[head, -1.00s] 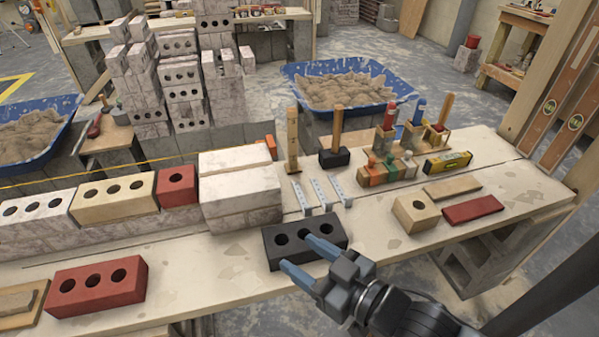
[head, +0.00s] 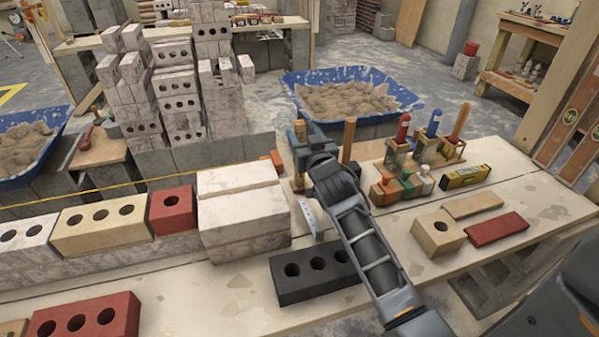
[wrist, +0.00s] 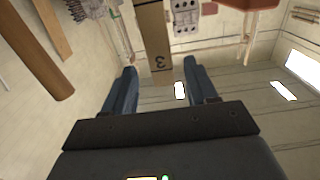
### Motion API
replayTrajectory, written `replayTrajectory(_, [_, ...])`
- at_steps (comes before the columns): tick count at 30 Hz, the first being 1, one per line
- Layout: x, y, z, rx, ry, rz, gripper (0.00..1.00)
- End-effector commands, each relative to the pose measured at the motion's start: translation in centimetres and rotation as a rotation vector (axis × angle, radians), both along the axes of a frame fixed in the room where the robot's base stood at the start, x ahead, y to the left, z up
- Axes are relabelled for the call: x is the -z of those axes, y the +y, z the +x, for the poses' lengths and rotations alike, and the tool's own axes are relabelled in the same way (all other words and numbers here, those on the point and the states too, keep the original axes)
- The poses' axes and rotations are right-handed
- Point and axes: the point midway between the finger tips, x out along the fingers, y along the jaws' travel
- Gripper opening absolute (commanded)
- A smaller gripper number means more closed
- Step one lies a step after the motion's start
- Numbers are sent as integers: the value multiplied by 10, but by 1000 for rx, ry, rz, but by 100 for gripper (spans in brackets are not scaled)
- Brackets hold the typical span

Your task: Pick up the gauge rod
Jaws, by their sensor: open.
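The gauge rod (wrist: 153,35) is a flat wooden strip with a dark "3" mark. In the wrist view it comes down from the top edge and ends between my two blue fingers. My gripper (wrist: 160,66) is open, with a gap visible on each side of the rod. I cannot tell whether the rod is fully between the fingertips or just beyond them. In the head view my gripper (head: 299,132) is at the back of the bench, right of the white block stack, and it hides most of the rod.
The hammer's wooden handle (head: 348,140) stands close to the right of my gripper. A black brick (head: 312,273) lies under my forearm. White blocks (head: 240,210) stand to the left.

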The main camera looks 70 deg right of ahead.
Motion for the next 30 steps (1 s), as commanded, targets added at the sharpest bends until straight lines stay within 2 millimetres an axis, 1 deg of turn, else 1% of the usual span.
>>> replayTrajectory(12, [2,-38,34,-1,0,0,57])
replayTrajectory(15, [4,-41,37,-1,0,1,57])
replayTrajectory(21, [4,-41,37,-1,1,1,57])
replayTrajectory(23, [4,-41,37,-1,1,1,53])
replayTrajectory(30, [4,-41,37,-1,1,1,30])
